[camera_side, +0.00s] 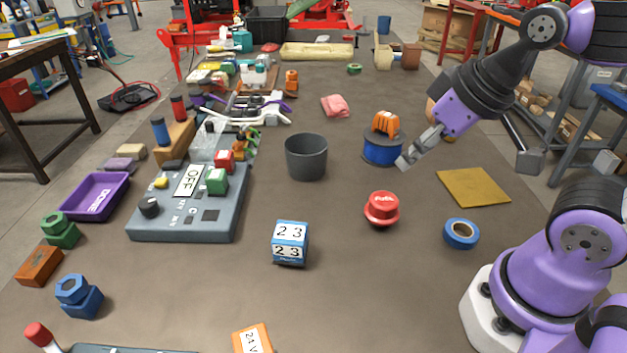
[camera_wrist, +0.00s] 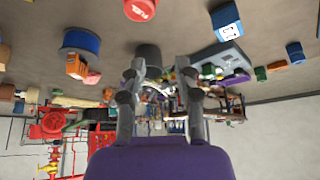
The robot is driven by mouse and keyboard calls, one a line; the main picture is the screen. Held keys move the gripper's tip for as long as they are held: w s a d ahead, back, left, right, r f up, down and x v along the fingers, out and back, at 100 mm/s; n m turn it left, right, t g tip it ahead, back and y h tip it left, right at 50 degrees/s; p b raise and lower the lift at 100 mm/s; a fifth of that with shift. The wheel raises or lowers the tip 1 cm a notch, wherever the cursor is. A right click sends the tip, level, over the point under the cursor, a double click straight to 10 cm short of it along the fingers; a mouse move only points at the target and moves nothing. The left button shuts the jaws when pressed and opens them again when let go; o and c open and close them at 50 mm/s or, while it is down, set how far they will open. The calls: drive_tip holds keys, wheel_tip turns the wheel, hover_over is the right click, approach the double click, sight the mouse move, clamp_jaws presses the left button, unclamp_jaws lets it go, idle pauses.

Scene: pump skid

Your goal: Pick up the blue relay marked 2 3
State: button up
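The blue relay (camera_side: 290,243) is a small block with white labels marked 2 3 on its top and front. It stands on the brown bench mat, nearer the camera than the red knob. In the wrist view the relay (camera_wrist: 226,21) shows upside down at the top right, well away from my fingers. My gripper (camera_side: 408,160) is in the air to the right of and beyond the relay, near the blue spool. The wrist view shows the two fingers of my gripper (camera_wrist: 160,64) apart with nothing between them.
A red knob (camera_side: 381,208) and a blue tape roll (camera_side: 461,233) lie to the relay's right. A grey cup (camera_side: 306,157) stands behind it, and a grey control box (camera_side: 187,228) with an OFF label is to its left. The mat close around the relay is clear.

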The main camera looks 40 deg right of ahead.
drive_tip(key=o, duration=1)
drive_tip(key=n+g+y, duration=0.2)
drive_tip(key=n+y, duration=0.1)
drive_tip(key=n, duration=0.4)
approach(291, 231)
drive_tip(key=f, duration=0.2)
drive_tip(key=shift+n, duration=0.3)
drive_tip(key=x, duration=0.4)
drive_tip(key=shift+w+a+f, duration=0.2)
drive_tip(key=shift+w+a, duration=0.05)
drive_tip(key=shift+x, duration=2.95)
